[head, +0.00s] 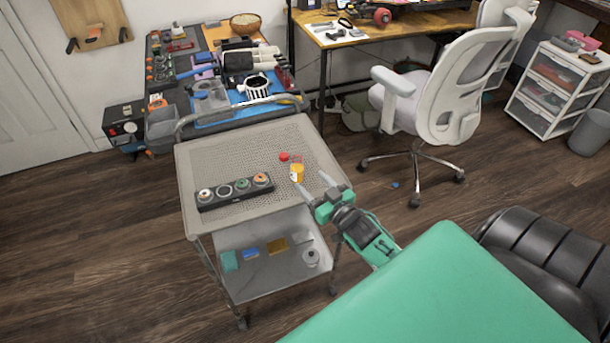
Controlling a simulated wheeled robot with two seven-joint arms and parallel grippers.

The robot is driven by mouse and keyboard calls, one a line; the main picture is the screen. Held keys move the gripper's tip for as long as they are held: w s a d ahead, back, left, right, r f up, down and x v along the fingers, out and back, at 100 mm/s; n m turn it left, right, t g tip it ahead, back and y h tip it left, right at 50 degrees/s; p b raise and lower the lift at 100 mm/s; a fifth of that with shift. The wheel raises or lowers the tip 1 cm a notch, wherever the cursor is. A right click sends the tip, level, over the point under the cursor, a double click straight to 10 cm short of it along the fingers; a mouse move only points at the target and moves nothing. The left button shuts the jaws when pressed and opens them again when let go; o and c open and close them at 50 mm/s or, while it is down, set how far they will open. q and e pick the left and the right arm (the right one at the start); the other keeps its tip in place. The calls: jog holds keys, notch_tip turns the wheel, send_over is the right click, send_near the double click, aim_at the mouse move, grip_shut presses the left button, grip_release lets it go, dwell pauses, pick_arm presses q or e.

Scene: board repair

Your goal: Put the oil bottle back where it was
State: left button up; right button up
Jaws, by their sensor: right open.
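A small orange-yellow bottle with a pale label, which looks like the oil bottle (297,173), stands on the perforated top of the grey cart (215,160), near its right side. My right gripper (311,179) reaches in from the lower right with its two fingers spread and nothing between them. Its left fingertip is right by the bottle; I cannot tell whether they touch. My left gripper is not in view.
A small red object (284,157) lies just behind the bottle. A black rack (235,191) with several round pieces sits to its left. The cart's lower shelf (262,285) holds small items. A white chair (455,95) stands behind right. The cart top's back left is clear.

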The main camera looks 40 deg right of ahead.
jog(key=s, duration=0.5)
jog(key=s+a+f+g, duration=0.2)
jog(key=s+f+g, duration=0.2)
jog(key=f, duration=0.9)
jog(key=s+a+f+g, duration=0.1)
jog(key=s+f+g, duration=0.2)
jog(key=f, duration=0.9)
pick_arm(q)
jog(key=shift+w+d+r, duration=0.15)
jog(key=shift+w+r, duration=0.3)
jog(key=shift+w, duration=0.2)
pick_arm(e)
jog(key=s+a+f+n+g, duration=0.1)
jog(key=s+a+f+g, duration=0.3)
jog(key=s+f, duration=0.6)
jog(key=s+a+f+n+g, duration=0.1)
jog(key=s+a+f+g, duration=0.4)
jog(key=s+f, duration=0.5)
jog(key=shift+f, duration=0.5)
jog(key=shift+a, duration=0.1)
